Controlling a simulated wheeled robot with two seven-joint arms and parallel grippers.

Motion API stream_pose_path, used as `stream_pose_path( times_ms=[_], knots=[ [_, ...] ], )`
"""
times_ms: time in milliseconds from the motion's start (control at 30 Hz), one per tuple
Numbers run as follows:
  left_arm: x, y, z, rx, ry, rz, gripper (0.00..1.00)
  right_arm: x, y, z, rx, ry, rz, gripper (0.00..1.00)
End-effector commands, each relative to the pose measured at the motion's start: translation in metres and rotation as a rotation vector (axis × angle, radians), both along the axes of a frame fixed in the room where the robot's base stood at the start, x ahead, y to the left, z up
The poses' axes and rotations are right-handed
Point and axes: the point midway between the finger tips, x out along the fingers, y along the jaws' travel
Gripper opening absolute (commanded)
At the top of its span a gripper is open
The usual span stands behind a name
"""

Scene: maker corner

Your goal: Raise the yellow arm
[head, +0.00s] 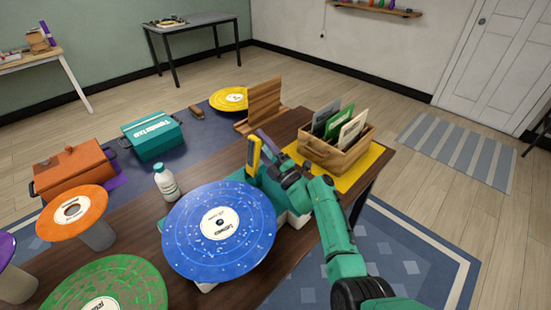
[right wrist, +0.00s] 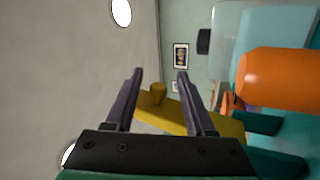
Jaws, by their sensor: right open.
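I cannot tell whether either finger touches the arm. Part of the base is hidden behind my right arm. My left gripper is in neither view.
A wooden crate of sleeves (head: 337,156) stands close behind my right gripper on a yellow mat (head: 367,176). A white bottle (head: 166,182) stands left of the blue record. Orange (head: 88,198) and green (head: 70,291) discs lie farther left. A teal box (head: 153,137) stands beyond the table.

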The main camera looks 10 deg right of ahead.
Motion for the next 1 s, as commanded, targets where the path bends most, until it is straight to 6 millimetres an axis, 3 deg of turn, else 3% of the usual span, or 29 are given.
stream_pose_path(
  times_ms=[300, 500, 1000],
  knots=[
    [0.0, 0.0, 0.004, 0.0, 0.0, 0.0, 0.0, -0.059, -0.038, -0.03, -0.002, 0.004, -0.002, 0.54],
    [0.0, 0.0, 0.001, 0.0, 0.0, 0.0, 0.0, -0.087, -0.055, -0.043, -0.001, 0.002, -0.001, 0.54],
    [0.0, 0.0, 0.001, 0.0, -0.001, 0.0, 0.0, -0.094, -0.06, -0.045, 0.0, 0.001, -0.002, 0.54]
  ],
)
